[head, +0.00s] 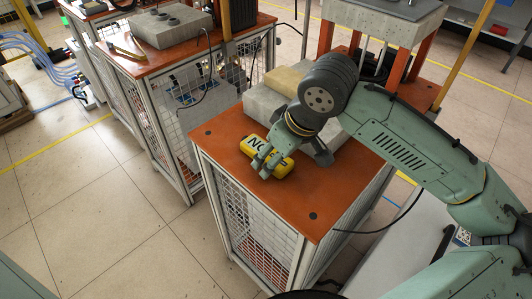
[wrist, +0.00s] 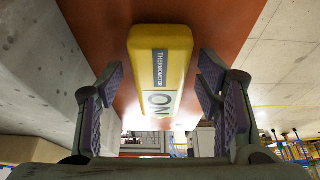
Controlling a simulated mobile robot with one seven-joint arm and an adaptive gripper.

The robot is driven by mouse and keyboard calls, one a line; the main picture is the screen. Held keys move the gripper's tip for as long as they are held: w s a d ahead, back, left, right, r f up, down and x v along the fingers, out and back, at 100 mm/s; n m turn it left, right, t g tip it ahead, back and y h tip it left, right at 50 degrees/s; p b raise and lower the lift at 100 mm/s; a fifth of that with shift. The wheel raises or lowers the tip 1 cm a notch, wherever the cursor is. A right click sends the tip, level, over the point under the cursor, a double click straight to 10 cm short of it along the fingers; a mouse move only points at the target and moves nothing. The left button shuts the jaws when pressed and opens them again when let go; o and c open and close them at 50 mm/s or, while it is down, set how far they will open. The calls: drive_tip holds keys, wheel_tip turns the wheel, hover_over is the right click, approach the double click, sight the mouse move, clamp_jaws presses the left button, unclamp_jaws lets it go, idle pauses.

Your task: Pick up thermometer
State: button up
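The thermometer (head: 268,158) is a yellow, rounded box lying on the orange top of a mesh-sided cabinet, near its front edge. In the wrist view the thermometer (wrist: 160,68) shows its "THERMOMETER" label and "ON" lettering between my fingers. My gripper (head: 262,163) is over it in the head view, covering part of it. In the wrist view my gripper (wrist: 162,92) is open, with one purple-padded finger on each side and a visible gap to the thermometer on both sides.
The orange cabinet top (head: 320,205) is clear toward the right front corner. A grey block-like machine base (head: 262,103) stands behind the thermometer; a grey wall also rises at left in the wrist view. Another cabinet with a grey box (head: 158,27) stands at the left.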

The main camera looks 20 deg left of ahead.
drive_tip(key=c, duration=1.1)
drive_tip(key=shift+r, duration=0.1)
